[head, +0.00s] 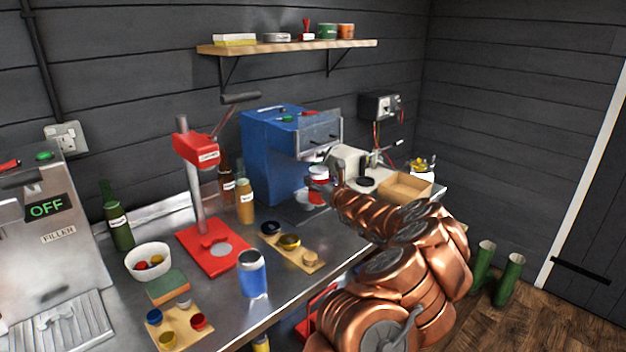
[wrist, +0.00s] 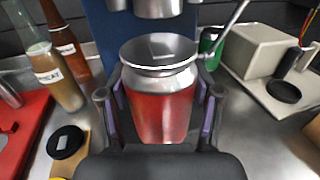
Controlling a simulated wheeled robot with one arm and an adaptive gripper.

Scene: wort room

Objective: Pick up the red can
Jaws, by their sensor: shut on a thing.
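The red can (wrist: 160,108) stands upright between the two fingers of my gripper (wrist: 160,120) in the wrist view. The fingers are shut on its sides, and its silver top faces up. In the head view the red can (head: 317,188) shows in front of the blue machine (head: 272,150), partly hidden by my gripper (head: 322,186). My copper-coloured arm reaches in from the lower right. The can's bottom is hidden in the wrist view, so I cannot tell whether it touches the surface below.
A red press (head: 210,250), a blue can (head: 252,274) and a wooden lid board (head: 303,262) stand on the steel bench to the left. A wooden tray (head: 424,194) and a cream machine (head: 352,160) are at the right.

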